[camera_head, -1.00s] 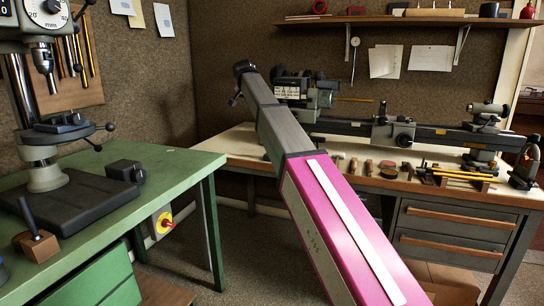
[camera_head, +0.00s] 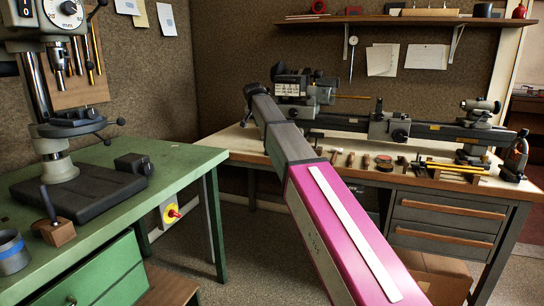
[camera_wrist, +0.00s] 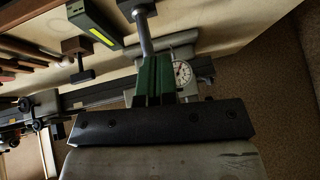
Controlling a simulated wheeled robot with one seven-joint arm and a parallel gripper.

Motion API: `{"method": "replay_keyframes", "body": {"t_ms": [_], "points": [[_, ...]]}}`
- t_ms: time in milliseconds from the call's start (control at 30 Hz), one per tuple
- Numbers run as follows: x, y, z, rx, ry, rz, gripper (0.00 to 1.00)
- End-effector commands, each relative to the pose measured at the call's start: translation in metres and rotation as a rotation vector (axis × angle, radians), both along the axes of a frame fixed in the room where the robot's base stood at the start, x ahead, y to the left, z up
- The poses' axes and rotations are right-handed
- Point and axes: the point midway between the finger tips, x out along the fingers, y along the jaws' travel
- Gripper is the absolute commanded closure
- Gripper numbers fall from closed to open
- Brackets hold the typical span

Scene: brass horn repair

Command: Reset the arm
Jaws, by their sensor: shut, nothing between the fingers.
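My arm (camera_head: 335,225), with a magenta and grey shell, reaches from the bottom right of the head view toward the wooden-topped bench. Its far end (camera_head: 255,95) appears in front of the lathe's left end, and my fingers cannot be made out there. In the wrist view, my gripper (camera_wrist: 155,62) has a wide dark palm bar with green fingers close together in its middle. It is shut and empty. A dial gauge (camera_wrist: 182,73) shows just beyond the fingers.
The lathe (camera_head: 390,128) stands on the wooden-topped bench (camera_head: 235,146), with hand tools in front. At left, a drill press (camera_head: 62,170) and a cup (camera_head: 12,252) stand on a green bench (camera_head: 165,160). A shelf (camera_head: 400,19) hangs above. Floor shows between the benches.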

Motion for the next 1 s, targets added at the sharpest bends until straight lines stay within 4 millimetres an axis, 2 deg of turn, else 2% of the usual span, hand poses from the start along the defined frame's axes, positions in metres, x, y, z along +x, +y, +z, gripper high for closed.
{"method": "replay_keyframes", "body": {"t_ms": [33, 167, 400, 467, 700, 867, 1000], "points": [[-0.007, -0.009, -0.018, -0.006, 0.015, 0.005, 1.0], [-0.022, -0.031, -0.064, -0.025, 0.061, 0.029, 1.0], [-0.074, -0.089, -0.179, -0.06, 0.18, 0.095, 1.0], [-0.089, -0.104, -0.206, -0.066, 0.211, 0.112, 1.0], [-0.162, -0.157, -0.304, -0.077, 0.332, 0.184, 1.0], [-0.217, -0.187, -0.359, -0.071, 0.407, 0.231, 1.0], [-0.27, -0.21, -0.401, -0.059, 0.471, 0.273, 1.0]]}}
